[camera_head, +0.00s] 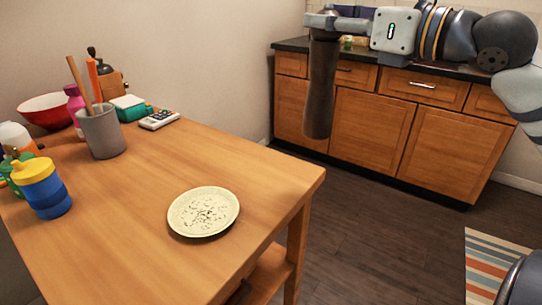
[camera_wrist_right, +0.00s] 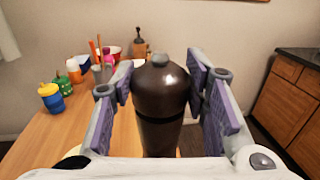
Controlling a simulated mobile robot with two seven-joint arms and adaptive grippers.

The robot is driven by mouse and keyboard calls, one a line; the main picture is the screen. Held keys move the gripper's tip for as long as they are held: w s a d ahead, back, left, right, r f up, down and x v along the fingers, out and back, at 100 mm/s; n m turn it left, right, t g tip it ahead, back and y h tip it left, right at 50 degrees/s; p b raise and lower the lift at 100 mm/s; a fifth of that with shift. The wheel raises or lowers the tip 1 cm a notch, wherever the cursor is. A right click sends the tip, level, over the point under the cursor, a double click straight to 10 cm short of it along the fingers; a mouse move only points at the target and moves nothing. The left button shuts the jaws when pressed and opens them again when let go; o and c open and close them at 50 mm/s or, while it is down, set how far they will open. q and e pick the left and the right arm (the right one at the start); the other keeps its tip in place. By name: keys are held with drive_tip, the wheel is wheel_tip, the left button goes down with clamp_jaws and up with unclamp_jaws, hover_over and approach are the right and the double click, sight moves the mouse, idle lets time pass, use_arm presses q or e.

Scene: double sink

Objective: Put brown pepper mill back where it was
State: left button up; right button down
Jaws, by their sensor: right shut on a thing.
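The brown pepper mill (camera_head: 320,90) is dark and tall. It hangs upright in the air past the right edge of the wooden table, in front of the far cabinets in the head view. My right gripper (camera_head: 326,20) is shut on its upper part. In the right wrist view the mill (camera_wrist_right: 160,95) sits between the two purple-padded fingers of the gripper (camera_wrist_right: 162,82). A cream plate (camera_head: 203,212) with dark specks lies on the table, apart from the mill. My left gripper is not in view.
The wooden table (camera_head: 130,240) has clear room around the plate. At its back left are a grey cup (camera_head: 101,132) with long utensils, a red bowl (camera_head: 45,110), a blue-yellow cup (camera_head: 41,188), a calculator (camera_head: 159,119) and bottles. A dark counter (camera_head: 440,67) stands at the back right.

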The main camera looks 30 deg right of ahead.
drive_tip(key=shift+s, duration=0.25)
drive_tip(key=shift+w, duration=0.1)
drive_tip(key=w+a+f+b, duration=0.4)
drive_tip(key=w+f, duration=0.9)
drive_tip(key=shift+f, duration=0.25)
drive_tip(key=c, duration=1.4)
unclamp_jaws()
drive_tip(key=shift+f, duration=0.1)
drive_tip(key=o, duration=0.5)
drive_tip(key=shift+c, duration=0.2)
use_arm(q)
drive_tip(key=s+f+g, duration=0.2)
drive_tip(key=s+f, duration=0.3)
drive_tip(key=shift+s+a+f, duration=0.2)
